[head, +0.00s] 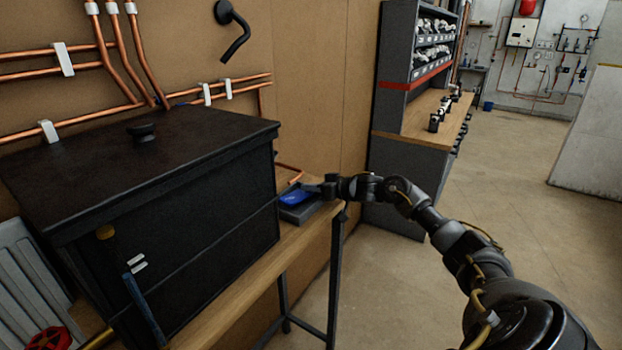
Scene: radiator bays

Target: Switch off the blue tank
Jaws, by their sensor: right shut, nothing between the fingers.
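A large black lidded tank (180,220) stands on a wooden bench. No tank in view has a blue body. A blue lever-like bar (143,308) slants down the tank's front, near two small white labels. A small dark tray-like box with a bright blue part (295,198) sits on the bench just right of the tank. My right gripper (312,188) is shut and empty at the blue part's right edge; I cannot tell whether it touches. My left gripper is not in view.
Copper pipes (125,60) run along the wall above the tank, with a black curved handle (233,30). A red valve wheel (52,341) and grey radiator (32,275) are at lower left. A shelving unit (395,60) stands behind my right arm. The floor (500,190) at right is clear.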

